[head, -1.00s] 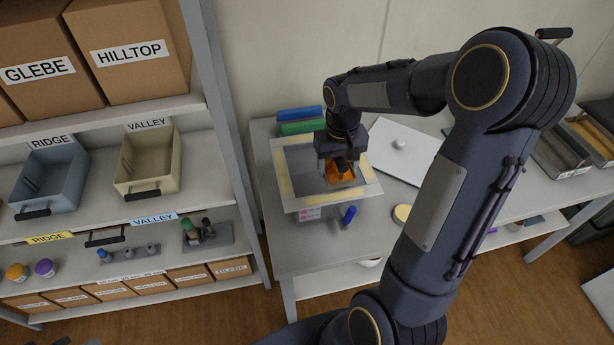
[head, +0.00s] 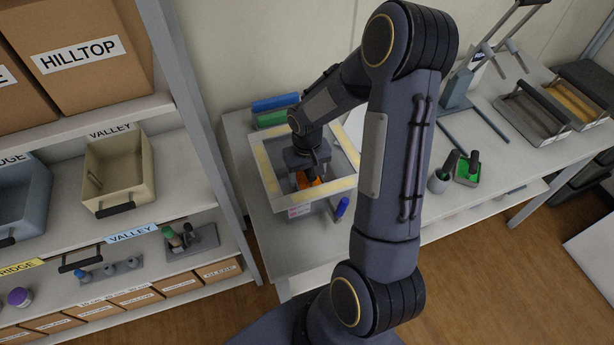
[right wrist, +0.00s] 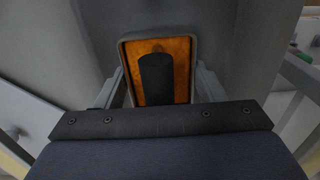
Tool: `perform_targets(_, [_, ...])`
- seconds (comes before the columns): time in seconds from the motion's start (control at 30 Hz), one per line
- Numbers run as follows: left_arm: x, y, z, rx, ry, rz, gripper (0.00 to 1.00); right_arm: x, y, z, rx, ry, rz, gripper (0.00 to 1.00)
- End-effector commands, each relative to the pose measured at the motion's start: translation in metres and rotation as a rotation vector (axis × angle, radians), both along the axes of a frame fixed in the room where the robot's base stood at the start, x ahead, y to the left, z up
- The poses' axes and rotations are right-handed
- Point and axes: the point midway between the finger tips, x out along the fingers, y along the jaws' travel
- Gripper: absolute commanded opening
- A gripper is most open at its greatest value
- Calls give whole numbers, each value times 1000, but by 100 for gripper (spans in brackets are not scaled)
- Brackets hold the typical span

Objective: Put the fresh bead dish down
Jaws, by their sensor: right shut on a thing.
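The bead dish (right wrist: 182,53), a pale-rimmed rectangular dish with orange contents, is between the fingers of my right gripper (right wrist: 160,88), which is shut on it. A dark rounded post (right wrist: 156,78) stands in front of the orange. In the head view my right gripper (head: 308,174) points down inside an open, square, box-like container (head: 263,172) with a pale yellow-edged rim. Only a little of the orange shows below the gripper there. I cannot tell whether the dish touches the container floor. My left gripper is not in view.
Blue and green items (head: 272,110) lie behind the container, and a blue marker (head: 342,207) is at its front right. A shelf with bins (head: 120,170) stands at the left. A mortar (head: 440,180) and trays (head: 530,112) stand on the bench at the right.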

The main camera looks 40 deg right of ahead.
Motion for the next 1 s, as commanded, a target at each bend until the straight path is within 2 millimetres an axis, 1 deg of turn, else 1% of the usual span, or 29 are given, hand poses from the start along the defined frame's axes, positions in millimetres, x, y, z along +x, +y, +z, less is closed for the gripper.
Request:
perform_targets(0.03, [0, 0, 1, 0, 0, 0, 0, -1, 0, -8, 1, 5, 0, 37])
perform_targets(0.13, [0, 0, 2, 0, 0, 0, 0, 0, 0, -16, 0, 2, 0, 37])
perform_targets(0.37, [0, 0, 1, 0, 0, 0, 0, 0, 0, -18, 0, -1, 0, 37])
perform_targets(0.53, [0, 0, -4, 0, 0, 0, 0, 0, 0, -23, 0, -1, 0, 37])
perform_targets(0.57, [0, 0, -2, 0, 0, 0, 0, 0, 0, -21, 0, -1, 0, 67])
perform_targets(0.7, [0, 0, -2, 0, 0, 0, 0, 0, 0, -20, 0, -1, 0, 85])
perform_targets(1.0, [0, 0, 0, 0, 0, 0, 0, 0, 0, -18, 0, -1, 0, 85])
